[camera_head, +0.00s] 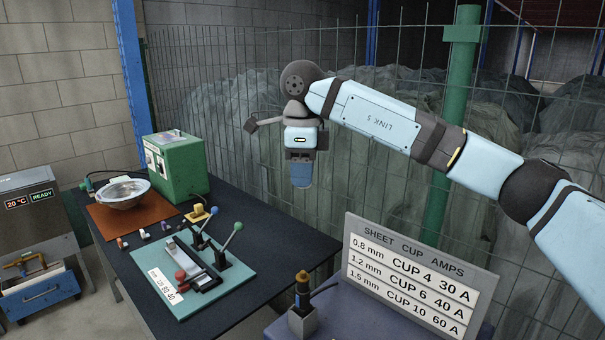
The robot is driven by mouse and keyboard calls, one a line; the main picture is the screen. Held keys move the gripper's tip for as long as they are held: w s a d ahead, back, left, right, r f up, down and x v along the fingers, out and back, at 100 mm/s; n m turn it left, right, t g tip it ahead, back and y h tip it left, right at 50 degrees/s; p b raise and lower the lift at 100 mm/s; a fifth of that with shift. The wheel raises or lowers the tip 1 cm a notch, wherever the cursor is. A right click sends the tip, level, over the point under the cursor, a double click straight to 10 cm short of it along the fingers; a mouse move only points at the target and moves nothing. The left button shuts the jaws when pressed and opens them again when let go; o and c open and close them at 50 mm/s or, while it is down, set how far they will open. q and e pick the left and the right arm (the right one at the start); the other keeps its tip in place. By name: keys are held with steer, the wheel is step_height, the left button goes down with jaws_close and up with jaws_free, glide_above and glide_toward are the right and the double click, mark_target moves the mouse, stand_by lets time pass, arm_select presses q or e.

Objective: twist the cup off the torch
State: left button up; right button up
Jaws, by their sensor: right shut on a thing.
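The torch (302,298) stands upright in a grey block at the front of the blue-grey surface. It has a dark body and an amber top piece (302,277), which looks like its cup; whether it is seated tight I cannot tell. My right gripper (301,164) hangs pointing down, well above the torch and apart from it. It is shut on a blue tapered piece (301,176) that shows at its lower end. What this piece is I cannot tell. My left gripper is not in view.
A sign (418,275) listing sheet, cup and amps stands right of the torch. A dark table (262,218) holds a teal board (178,290) with levers, a green box (178,167) and a metal bowl (124,194). A wire fence runs behind. Space under my right gripper is open.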

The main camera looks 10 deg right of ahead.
steer(key=shift+r+p, duration=0.95)
steer(key=shift+r, duration=0.9)
steer(key=shift+f, duration=0.1)
steer(key=s+d+f+n+p, duration=0.2)
steer(key=s+d+f+n, duration=0.3)
steer(key=f+n, duration=0.5)
steer(key=s+d+f+n+p, duration=0.2)
steer(key=s+d+f+n, duration=0.3)
steer(key=s+f+n, duration=0.3)
step_height(320, 180, down, 2)
steer(key=n, duration=0.3)
steer(key=shift+d, duration=0.4)
